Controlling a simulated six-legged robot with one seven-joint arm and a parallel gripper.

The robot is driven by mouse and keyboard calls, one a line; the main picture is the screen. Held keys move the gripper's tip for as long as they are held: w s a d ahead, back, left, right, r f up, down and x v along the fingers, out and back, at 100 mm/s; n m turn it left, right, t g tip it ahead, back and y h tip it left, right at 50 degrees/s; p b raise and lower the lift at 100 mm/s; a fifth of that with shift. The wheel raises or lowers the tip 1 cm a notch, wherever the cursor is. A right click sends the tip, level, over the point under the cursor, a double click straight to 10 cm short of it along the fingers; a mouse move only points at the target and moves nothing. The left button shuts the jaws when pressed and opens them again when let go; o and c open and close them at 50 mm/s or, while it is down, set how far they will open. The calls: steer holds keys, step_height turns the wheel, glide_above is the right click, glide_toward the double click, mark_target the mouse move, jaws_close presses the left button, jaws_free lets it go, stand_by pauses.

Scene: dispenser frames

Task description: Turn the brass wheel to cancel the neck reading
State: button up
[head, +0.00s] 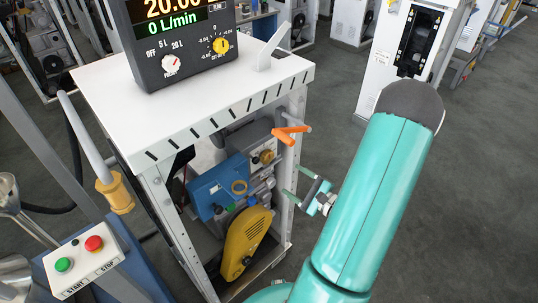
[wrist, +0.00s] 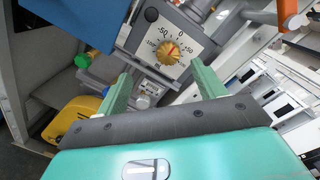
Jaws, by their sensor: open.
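The brass wheel (wrist: 171,53) sits on a white dial plate (wrist: 150,42) marked from -100 to +100 with 0 at the top. A small red mark shows on the wheel, but its exact reading is too small to tell. In the head view the brass wheel (head: 266,156) is inside the white dispenser frame, on a grey block. My gripper (wrist: 160,70) is open and empty, its green fingers pointing toward the wheel, with the wheel ahead of the gap between them. In the head view my gripper (head: 297,183) is at the frame's right open side, apart from the wheel.
An orange lever (head: 290,134) juts out above my gripper. A blue box (head: 219,188) and a yellow cover (head: 246,245) lie beside the wheel. The frame's right post (head: 292,165) stands close to my fingers. A display (head: 180,45) with a red-pointer knob and a yellow knob is on top.

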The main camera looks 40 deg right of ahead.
mark_target(269, 158)
steer(key=shift+m+h, duration=0.5)
steer(key=shift+h, duration=0.1)
steer(key=w, duration=0.9)
steer(key=w+d+f, duration=0.1)
steer(key=w, duration=0.3)
steer(key=shift+w+d+f, duration=0.1)
steer(key=shift+w, duration=0.1)
steer(key=c, duration=1)
